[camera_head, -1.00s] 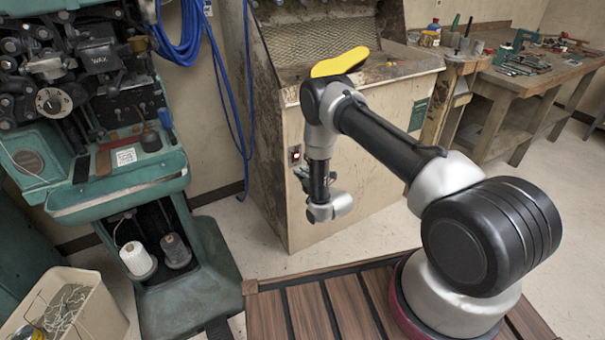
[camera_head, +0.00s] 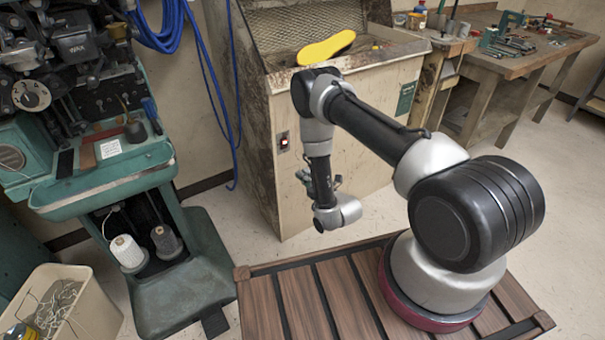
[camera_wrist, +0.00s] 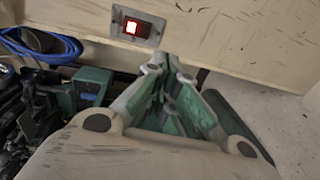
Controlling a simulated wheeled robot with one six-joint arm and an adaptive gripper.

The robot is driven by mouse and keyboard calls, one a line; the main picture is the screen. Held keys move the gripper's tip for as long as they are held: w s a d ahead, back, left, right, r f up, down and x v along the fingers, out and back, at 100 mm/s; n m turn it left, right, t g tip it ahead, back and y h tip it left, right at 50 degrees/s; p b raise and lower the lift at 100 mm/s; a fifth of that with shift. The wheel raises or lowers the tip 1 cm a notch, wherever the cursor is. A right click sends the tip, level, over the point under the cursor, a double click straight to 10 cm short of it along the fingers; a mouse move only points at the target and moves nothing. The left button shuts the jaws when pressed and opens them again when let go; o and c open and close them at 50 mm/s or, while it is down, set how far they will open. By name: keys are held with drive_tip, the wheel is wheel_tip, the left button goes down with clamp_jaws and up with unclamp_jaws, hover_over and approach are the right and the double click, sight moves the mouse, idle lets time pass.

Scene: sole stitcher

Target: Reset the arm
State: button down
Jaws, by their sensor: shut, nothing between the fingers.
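My arm stands on the wooden-slatted deck in the head view, with its forearm raised and its wrist hanging down at the left. My gripper shows in the wrist view (camera_wrist: 168,68), its green-padded fingers drawn together with nothing between them. In the head view only a small part of the gripper (camera_head: 337,181) shows behind the wrist. It is in front of the dust-covered cabinet (camera_head: 350,130), apart from the machine at the left.
A yellow sole (camera_head: 326,48) lies on the cabinet's ledge. A lit red switch (camera_wrist: 131,28) is on the cabinet front, close ahead of the gripper. The green stitching machine (camera_head: 110,185) stands left, near a scrap bin (camera_head: 95,318). A workbench (camera_head: 540,55) with tools is at back right.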

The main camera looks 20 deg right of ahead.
idle(0.3)
drive_tip(key=s+d+f+m+g+h, duration=0.2)
drive_tip(key=s+f+m+g, duration=0.4)
drive_tip(key=f, duration=0.6)
drive_tip(key=s+d+r+m+g+h, duration=0.2)
drive_tip(key=s+d+m+g, duration=0.15)
drive_tip(key=s+g, duration=0.3)
drive_tip(key=s+d+r+m, duration=0.2)
drive_tip(key=s+r, duration=0.6)
drive_tip(key=r, duration=1.1)
drive_tip(key=s+d+r+m, duration=0.3)
drive_tip(key=s+r+m, duration=0.3)
drive_tip(key=r, duration=1.4)
drive_tip(key=s+d+r+m+t+h, duration=0.1)
drive_tip(key=s+d+r+m, duration=0.2)
drive_tip(key=s+r, duration=0.7)
wheel_tip(320, 180, up, 10)
drive_tip(key=shift+d+f+m, duration=0.1)
drive_tip(key=shift+d+m, duration=0.05)
drive_tip(key=shift+m, duration=0.4)
